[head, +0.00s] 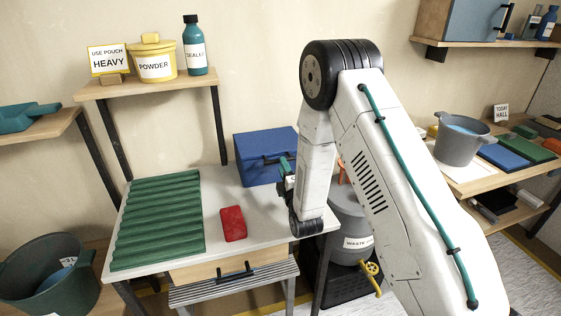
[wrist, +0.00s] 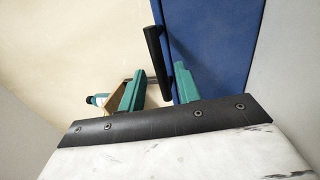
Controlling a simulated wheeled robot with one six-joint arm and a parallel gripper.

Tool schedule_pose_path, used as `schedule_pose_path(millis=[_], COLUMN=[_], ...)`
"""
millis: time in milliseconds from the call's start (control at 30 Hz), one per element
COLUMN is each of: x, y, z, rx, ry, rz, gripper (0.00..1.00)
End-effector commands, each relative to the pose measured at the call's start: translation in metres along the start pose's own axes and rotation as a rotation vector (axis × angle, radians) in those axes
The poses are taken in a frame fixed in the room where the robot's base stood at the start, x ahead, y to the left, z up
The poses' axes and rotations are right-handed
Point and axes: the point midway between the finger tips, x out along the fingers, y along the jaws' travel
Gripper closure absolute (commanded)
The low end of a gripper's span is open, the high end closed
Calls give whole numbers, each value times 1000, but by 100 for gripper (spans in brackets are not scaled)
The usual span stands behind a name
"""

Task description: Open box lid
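The blue box (head: 258,174) stands at the back right of the white table, and its top looks shut. Its dark bar handle shows in the head view near my gripper and in the wrist view (wrist: 156,55). My gripper (head: 287,172) is at the box's front right, partly hidden by my arm. In the wrist view its two teal fingers (wrist: 160,92) are apart, with the black handle between them in the picture. A gap shows between the left finger and the handle. I cannot tell whether the right finger touches it.
A green ribbed mat (head: 158,222) and a red block (head: 233,224) lie on the table (head: 215,185). A shelf with a powder tub (head: 154,62) stands behind left. A grey waste container (head: 350,215) stands right of the table, partly behind my arm.

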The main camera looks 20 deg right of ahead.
Motion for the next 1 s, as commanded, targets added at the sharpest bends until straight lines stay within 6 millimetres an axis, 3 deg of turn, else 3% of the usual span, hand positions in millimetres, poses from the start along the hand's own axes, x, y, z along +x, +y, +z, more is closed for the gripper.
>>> schedule_pose_path(millis=[233, 600, 733, 1000], x=[33, 40, 40, 41], y=[0, 0, 0, 3], z=[0, 0, 0, -6], rx=[1, 2, 2, 3], ry=[0, 0, 0, 6], rz=[1, -1, -2, -10], gripper=[67, 67, 100, 100])
